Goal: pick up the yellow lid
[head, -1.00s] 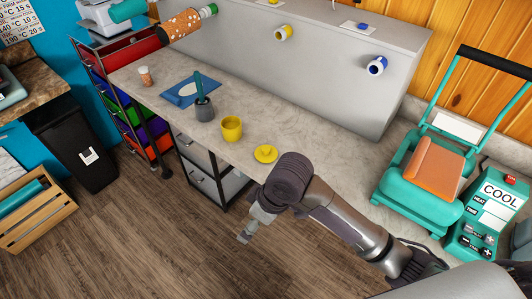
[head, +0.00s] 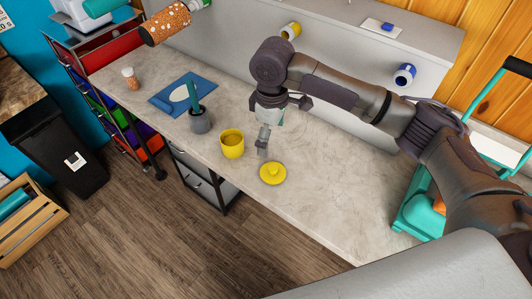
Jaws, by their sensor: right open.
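The yellow lid (head: 272,174) lies flat on the grey counter with its round knob up. A yellow cup (head: 232,144) stands just left of it, open at the top. My right gripper (head: 262,150) points down above the counter, just behind the lid and to the right of the cup. It is open and empty, and its fingers look close to the lid in the picture. I cannot tell its exact height above the counter. My left gripper is not in view.
The counter (head: 335,200) is clear right of the lid. The counter's front edge is close to the lid.

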